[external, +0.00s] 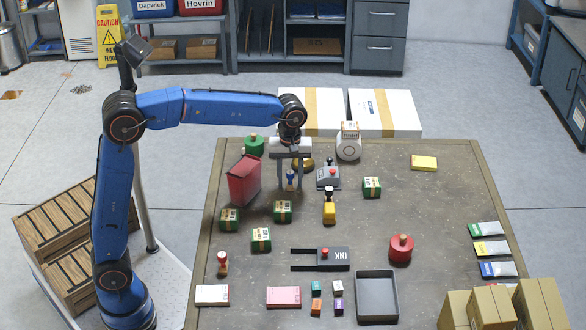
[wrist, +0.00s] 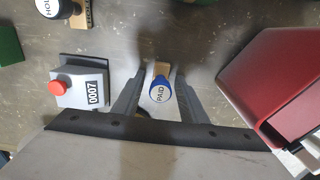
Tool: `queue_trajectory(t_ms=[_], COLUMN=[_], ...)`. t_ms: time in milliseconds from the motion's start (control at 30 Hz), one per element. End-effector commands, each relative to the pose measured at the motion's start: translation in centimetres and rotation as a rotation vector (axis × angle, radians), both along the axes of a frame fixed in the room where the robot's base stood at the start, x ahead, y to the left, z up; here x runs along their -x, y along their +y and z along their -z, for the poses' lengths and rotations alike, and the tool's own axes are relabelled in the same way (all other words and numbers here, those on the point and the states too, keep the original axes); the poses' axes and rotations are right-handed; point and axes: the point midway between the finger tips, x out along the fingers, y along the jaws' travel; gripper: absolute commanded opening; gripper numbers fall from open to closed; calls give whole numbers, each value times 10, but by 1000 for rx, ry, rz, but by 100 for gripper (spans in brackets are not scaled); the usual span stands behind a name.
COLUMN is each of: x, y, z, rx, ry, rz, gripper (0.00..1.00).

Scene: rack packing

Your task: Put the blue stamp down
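The blue stamp (external: 291,180), with a blue-rimmed white top marked PAID, stands upright near the middle back of the table. Its top and wooden body also show in the wrist view (wrist: 160,93). My gripper (external: 292,186) reaches down over it with one finger on each side.
A red bin (external: 243,181) stands close on the left. A grey numbering machine (external: 328,178) with a red button is close on the right. A brass bell (external: 303,163) is just behind.

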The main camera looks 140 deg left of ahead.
Motion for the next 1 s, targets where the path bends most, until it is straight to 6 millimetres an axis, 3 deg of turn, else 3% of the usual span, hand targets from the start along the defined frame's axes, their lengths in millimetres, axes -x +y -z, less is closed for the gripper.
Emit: queue_trajectory(t_ms=[300, 467, 1000], x=[0, 0, -1], y=[0, 0, 1], z=[-1, -14, -107], rx=[-1, -2, -2], ry=[-1, -1, -1], rz=[0, 0, 0], gripper=[40, 40, 40])
